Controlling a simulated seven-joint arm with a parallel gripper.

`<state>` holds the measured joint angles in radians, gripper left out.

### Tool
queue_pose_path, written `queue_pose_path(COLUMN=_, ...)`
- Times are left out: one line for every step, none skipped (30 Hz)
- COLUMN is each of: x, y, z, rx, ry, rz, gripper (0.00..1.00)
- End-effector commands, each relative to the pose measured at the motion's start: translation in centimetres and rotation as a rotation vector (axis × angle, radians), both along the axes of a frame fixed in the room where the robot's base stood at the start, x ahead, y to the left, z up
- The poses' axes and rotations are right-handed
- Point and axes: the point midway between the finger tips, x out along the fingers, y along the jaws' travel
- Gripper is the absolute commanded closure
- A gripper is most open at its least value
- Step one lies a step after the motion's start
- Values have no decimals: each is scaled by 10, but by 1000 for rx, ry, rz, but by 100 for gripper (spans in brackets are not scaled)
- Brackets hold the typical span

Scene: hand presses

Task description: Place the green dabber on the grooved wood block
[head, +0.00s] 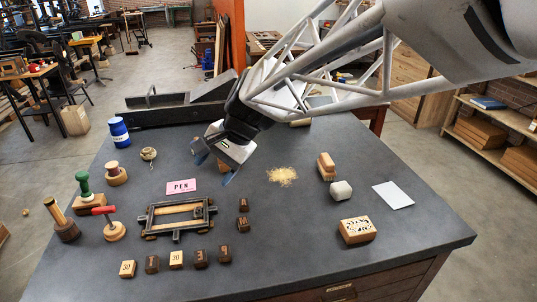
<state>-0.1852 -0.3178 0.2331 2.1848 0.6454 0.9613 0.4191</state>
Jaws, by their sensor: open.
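A carved block (357,230) sits at the right.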

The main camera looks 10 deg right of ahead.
Motion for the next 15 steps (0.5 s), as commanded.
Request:
queue_pose_path(x=-14, y=-16, z=2, rx=-37, ry=-32, rz=27, gripper=34)
queue_pose_path(x=-22, y=-24, z=1, rx=-61, ry=-50, rz=46, gripper=34)
queue_pose_path(x=-32, y=-36, z=2, rx=-93, ry=-74, rz=73, gripper=34)
queue_pose_path(x=-40, y=-44, z=1, rx=-118, ry=-89, rz=92, gripper=34)
queue_pose_path(x=-47, y=-52, z=1, rx=-143, ry=-107, rz=114, gripper=34)
queue_pose_path(x=-58, y=-63, z=0, rx=-176, ry=-126, rz=140, gripper=34)
queue_pose_path(x=-66, y=-71, z=-1, rx=-201, ry=-142, rz=159, gripper=34)
queue_pose_path(x=-73, y=-79, z=-2, rx=-227, ry=-156, rz=180, gripper=34)
queue_pose_path(x=-84, y=-89, z=-2, rx=-261, ry=-176, rz=206, gripper=34)
queue_pose_path(x=-92, y=-97, z=-4, rx=-286, ry=-189, rz=227, gripper=34)
queue_pose_path(x=-99, y=-105, z=-5, rx=-312, ry=-201, rz=247, gripper=34)
queue_pose_path(x=-110, y=-115, z=-6, rx=-347, ry=-217, rz=274, gripper=34)
queue_pose_path(x=-117, y=-122, z=-7, rx=-373, ry=-229, rz=295, gripper=34)
queue_pose_path(x=-125, y=-129, z=-9, rx=-399, ry=-239, rz=314, gripper=34)
queue_pose_path(x=-134, y=-138, z=-10, rx=-432, ry=-250, rz=340, gripper=34)
